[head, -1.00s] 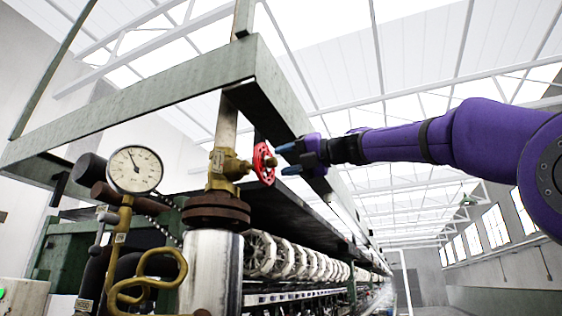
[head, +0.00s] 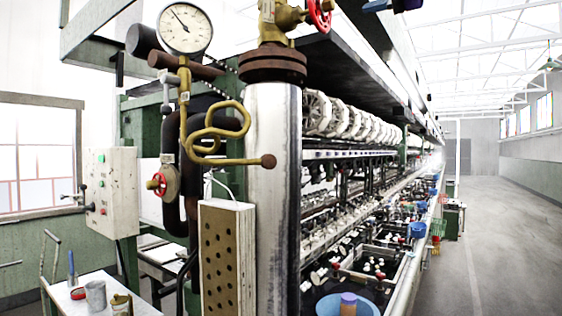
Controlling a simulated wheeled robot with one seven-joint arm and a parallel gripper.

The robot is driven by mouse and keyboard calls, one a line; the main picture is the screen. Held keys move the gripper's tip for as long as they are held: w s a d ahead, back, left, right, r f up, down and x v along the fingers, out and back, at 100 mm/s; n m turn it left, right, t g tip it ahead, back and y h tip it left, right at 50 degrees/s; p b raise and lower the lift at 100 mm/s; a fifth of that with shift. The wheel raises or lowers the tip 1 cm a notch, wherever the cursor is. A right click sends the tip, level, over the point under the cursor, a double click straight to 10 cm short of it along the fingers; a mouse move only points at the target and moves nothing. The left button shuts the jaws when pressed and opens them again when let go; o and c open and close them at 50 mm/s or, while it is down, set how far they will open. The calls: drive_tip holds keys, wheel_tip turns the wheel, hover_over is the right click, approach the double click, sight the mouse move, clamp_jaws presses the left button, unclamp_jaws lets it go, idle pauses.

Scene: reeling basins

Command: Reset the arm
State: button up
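Only a sliver of my gripper (head: 377,6) shows at the top edge of the head view, a blue fingertip with a dark part to its right. The rest of the gripper and my arm are out of the picture. The fingertip is to the right of a red valve handwheel (head: 320,14), with a clear gap between them in the picture. Whether the fingers are open or shut does not show.
A steel column (head: 273,200), a pressure gauge (head: 185,30) and brass pipework (head: 215,130) stand in front. The long reeling machine with white reels (head: 317,112) runs back to the right. A control box (head: 110,190) is at left. The aisle floor (head: 500,250) at right is clear.

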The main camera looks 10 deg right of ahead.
drive_tip(key=shift+f, duration=0.1)
drive_tip(key=s+f+n+g+h, duration=0.2)
drive_tip(key=f+n, duration=0.6)
drive_tip(key=f, duration=0.5)
drive_tip(key=s+f+n+g+h, duration=0.2)
drive_tip(key=s+f+n+h, duration=0.2)
drive_tip(key=f, duration=0.9)
drive_tip(key=s+f+n+g+h, duration=0.1)
drive_tip(key=s+f+n+h, duration=0.2)
drive_tip(key=s+f+n, duration=0.4)
wheel_tip(320, 180, down, 7)
drive_tip(key=n, duration=0.7)
drive_tip(key=shift+s+g+h, duration=0.4)
drive_tip(key=shift+o, duration=0.2)
drive_tip(key=s+d+f+n+g+h, duration=0.1)
drive_tip(key=s+f+n+h, duration=0.1)
drive_tip(key=s+f+n, duration=0.5)
wheel_tip(320, 180, down, 5)
drive_tip(key=shift+d+r+n+g+h, duration=0.2)
drive_tip(key=shift+d+n+g+h, duration=0.15)
drive_tip(key=shift+n, duration=0.85)
drive_tip(key=shift+o, duration=0.4)
drive_tip(key=shift+s+d+f+n, duration=0.1)
drive_tip(key=shift+s+f+n, duration=0.05)
drive_tip(key=shift+f+n, duration=0.15)
